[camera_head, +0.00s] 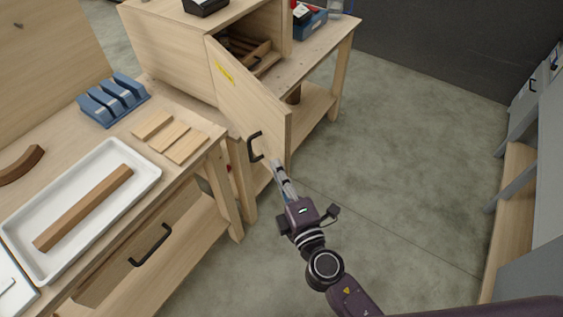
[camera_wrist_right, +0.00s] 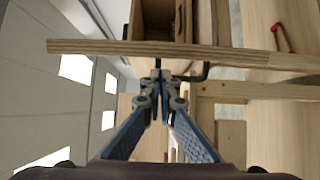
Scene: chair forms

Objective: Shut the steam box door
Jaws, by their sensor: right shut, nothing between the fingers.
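The steam box (camera_head: 177,52) is a pale wooden box on a bench at the top of the head view. Its door (camera_head: 246,104) stands open, swung toward me, with a yellow label and a black handle (camera_head: 252,147) on its outer face. My right gripper (camera_head: 276,165) is shut and empty at the lower part of the door, just right of the handle. In the right wrist view the closed fingertips (camera_wrist_right: 160,79) are close to the door's plywood edge (camera_wrist_right: 225,53), with the black handle (camera_wrist_right: 196,76) beside them. I cannot tell whether they touch. My left gripper is not in view.
A white tray (camera_head: 147,184) with a wooden strip (camera_head: 85,207), a blue slotted block (camera_head: 113,98) and thin wooden slats (camera_head: 166,137) lie on the left bench. A blue box (camera_head: 309,24) stands right of the steam box. The floor (camera_head: 400,150) on the right is clear.

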